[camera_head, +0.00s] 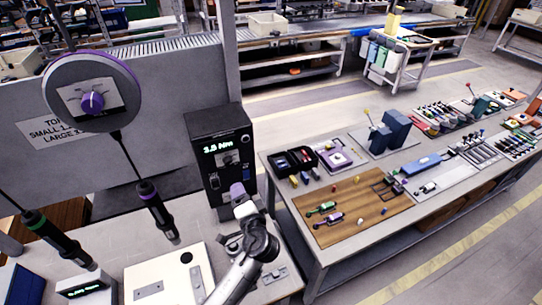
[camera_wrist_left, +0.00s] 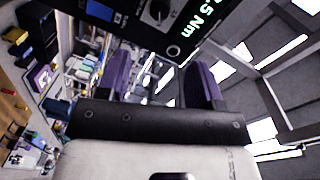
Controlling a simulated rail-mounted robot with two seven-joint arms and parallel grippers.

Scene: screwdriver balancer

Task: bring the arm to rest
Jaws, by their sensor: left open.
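My left gripper (camera_head: 240,190) is raised in front of the black controller box (camera_head: 215,140), with its arm coming up from the bottom of the head view. In the left wrist view its two purple fingers (camera_wrist_left: 160,82) stand apart with nothing between them. The box shows a lit green reading in Nm; its panel, with a knob (camera_wrist_left: 158,12), is just beyond the fingertips in the wrist view. In the head view the gripper overlaps the lower part of the box, and I cannot tell whether they touch. My right gripper is not in view.
A purple-banded screwdriver (camera_head: 156,212) and a green-banded one (camera_head: 55,238) hang at left. A round dial (camera_head: 92,92) hangs above. A white plate (camera_head: 170,275) lies at the front. A table with a wooden board (camera_head: 350,208) and several tools stands at right.

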